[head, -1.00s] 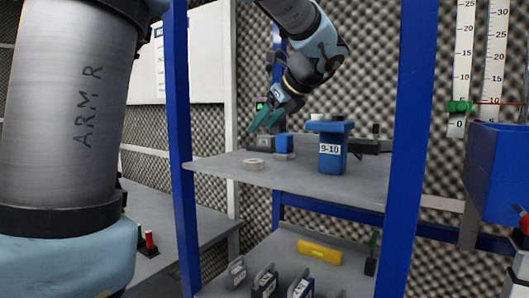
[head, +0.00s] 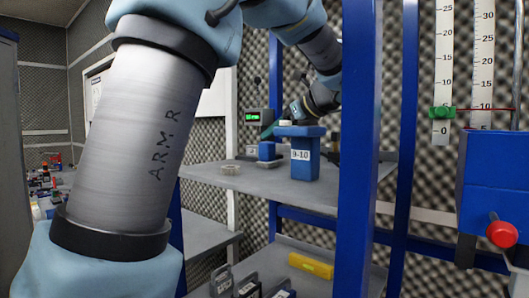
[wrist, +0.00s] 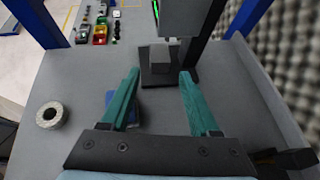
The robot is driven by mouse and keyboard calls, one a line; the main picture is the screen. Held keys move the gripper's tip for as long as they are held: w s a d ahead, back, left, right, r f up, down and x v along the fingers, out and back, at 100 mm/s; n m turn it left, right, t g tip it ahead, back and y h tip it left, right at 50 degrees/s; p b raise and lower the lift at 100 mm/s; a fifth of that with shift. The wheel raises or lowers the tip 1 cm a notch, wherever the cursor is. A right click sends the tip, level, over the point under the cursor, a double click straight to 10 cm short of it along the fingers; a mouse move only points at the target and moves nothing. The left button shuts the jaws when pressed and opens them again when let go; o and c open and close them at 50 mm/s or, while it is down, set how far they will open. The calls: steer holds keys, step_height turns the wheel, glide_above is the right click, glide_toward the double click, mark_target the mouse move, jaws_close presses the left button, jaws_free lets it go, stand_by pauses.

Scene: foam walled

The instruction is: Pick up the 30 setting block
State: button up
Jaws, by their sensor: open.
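My gripper (wrist: 160,73) is open in the wrist view, with its teal fingers apart and nothing held between them. It is over the upper shelf; in the head view the gripper (head: 272,129) is partly hidden behind the blue 9-10 box. A small grey block (wrist: 160,53) on a dark base shows just beyond the fingertips. I can read no 30 on it. Several dark tagged blocks (head: 249,285) stand on the lower shelf, cut off by the bottom edge of the head view; their labels are too small to read. I cannot tell which is the 30 setting block.
The blue 9-10 box (head: 305,166) stands on the upper shelf (head: 230,182). A pale ring (wrist: 51,115) lies left. A green-lit display (head: 252,117) is behind. Blue posts (head: 358,200) frame the shelf.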

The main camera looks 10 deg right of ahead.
mark_target(251, 150)
steer(key=p+x, duration=0.1)
steer(key=x, duration=0.4)
steer(key=shift+w+a, duration=0.1)
steer(key=shift+a, duration=0.05)
steer(key=p+x, duration=0.1)
steer(key=x, duration=0.1)
steer(key=p+x, duration=0.1)
steer(key=x, duration=0.1)
steer(key=shift+w+a+r, duration=0.2)
steer(key=shift+r, duration=0.1)
steer(key=shift+w+a+f, duration=0.2)
steer(key=shift+w+f, duration=0.1)
steer(key=shift+w, duration=0.05)
jaws_close()
